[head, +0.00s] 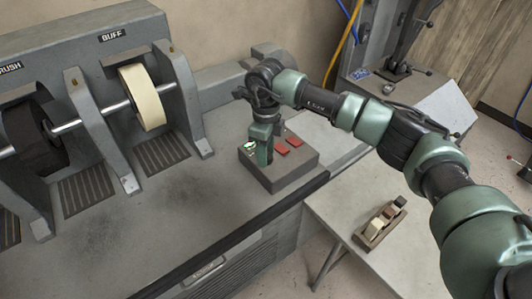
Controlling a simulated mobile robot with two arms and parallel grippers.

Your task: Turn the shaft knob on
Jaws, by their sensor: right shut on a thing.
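A grey control box (285,172) sits on the front right of the machine bench. My right gripper (263,153) points down at its top, between a green lit spot (249,145) on the left and two red switches (281,150) on the right. It is shut on a small part there, which I take to be the shaft knob. The fingers hide the knob, so its turn position cannot be seen. My left gripper is not in view.
A shaft with a cream buff wheel (142,97) and a dark brush wheel (37,134) runs between grey uprights at the left. A side table (345,205) holds a small wooden tray (372,238) with blocks, below my right arm. Another machine stands at the back right.

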